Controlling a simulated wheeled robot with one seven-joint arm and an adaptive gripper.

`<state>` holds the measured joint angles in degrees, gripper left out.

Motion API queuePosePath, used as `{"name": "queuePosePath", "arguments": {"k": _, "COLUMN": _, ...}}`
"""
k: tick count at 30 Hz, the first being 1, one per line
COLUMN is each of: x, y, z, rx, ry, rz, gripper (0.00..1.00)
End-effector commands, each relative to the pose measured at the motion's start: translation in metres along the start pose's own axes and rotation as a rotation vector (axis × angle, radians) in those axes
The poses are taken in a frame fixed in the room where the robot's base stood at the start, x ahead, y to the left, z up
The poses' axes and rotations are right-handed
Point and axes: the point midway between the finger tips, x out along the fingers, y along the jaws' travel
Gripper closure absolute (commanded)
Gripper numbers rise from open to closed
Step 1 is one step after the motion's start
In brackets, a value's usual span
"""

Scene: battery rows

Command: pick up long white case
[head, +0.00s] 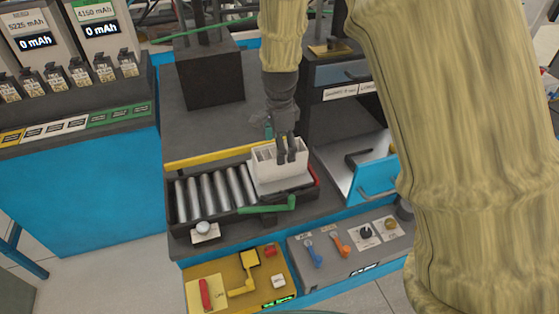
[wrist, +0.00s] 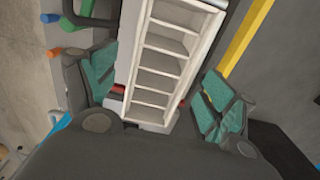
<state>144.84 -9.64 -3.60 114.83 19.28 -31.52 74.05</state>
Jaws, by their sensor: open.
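The long white case (head: 268,168) sits at the right end of the roller conveyor, on a flat light plate (head: 286,183). In the wrist view the case (wrist: 172,47) is an open-topped box split by thin walls into a row of several compartments, which look empty. My gripper (head: 290,158) is directly above and at the right part of the case, pointing down. In the wrist view my gripper (wrist: 160,88) is open, with one green-padded finger on each side of the case. I cannot tell whether the pads touch it.
The conveyor's metal rollers (head: 208,195) lie left of the case, with a green lever (head: 268,207) in front and a yellow bar (head: 218,156) behind. Control panels (head: 240,283) with switches fill the front.

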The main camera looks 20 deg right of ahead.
Motion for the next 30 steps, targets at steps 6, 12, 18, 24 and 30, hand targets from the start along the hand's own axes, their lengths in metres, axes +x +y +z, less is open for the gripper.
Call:
{"name": "queuePosePath", "arguments": {"k": 6, "x": 0.013, "y": 0.001, "z": 0.000, "rx": 0.001, "ry": -0.001, "rz": 0.003, "gripper": 0.16}}
{"name": "queuePosePath", "arguments": {"k": 12, "x": 0.035, "y": 0.001, "z": 0.000, "rx": 0.000, "ry": -0.001, "rz": 0.003, "gripper": 0.16}}
{"name": "queuePosePath", "arguments": {"k": 18, "x": 0.049, "y": 0.001, "z": 0.001, "rx": -0.001, "ry": 0.000, "rz": 0.001, "gripper": 0.16}}
{"name": "queuePosePath", "arguments": {"k": 24, "x": 0.052, "y": 0.000, "z": 0.000, "rx": -0.001, "ry": 0.000, "rz": 0.000, "gripper": 0.16}}
{"name": "queuePosePath", "arguments": {"k": 30, "x": 0.052, "y": 0.000, "z": 0.000, "rx": 0.000, "ry": 0.000, "rz": 0.000, "gripper": 0.32}}
